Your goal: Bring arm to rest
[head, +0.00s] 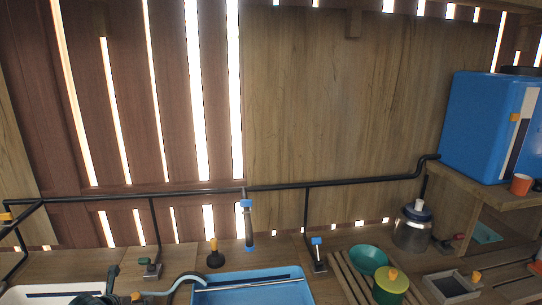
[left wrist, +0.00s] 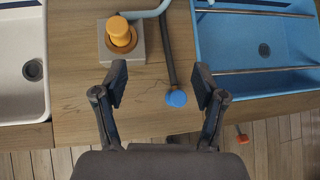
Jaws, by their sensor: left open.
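My left gripper (left wrist: 160,84) is open and empty in the left wrist view. Its two dark fingers are spread above the wooden counter (left wrist: 75,85), between a white sink and a blue sink. A faucet with an orange knob (left wrist: 121,33) on a grey square base stands just beyond the left finger. A dark lever with a blue end (left wrist: 176,98) shows between the fingers; I cannot tell whether they touch it. In the head view a dark part of the left gripper (head: 108,288) shows low at the left. My right gripper is in neither view.
The white sink (left wrist: 25,100) is at left and the blue sink (left wrist: 250,90) at right. A black pipe (head: 270,187) runs along the plank wall. A slatted rack holds a teal bowl (head: 368,260) and a green pot (head: 391,284). A blue tank (head: 480,120) stands on a shelf at right.

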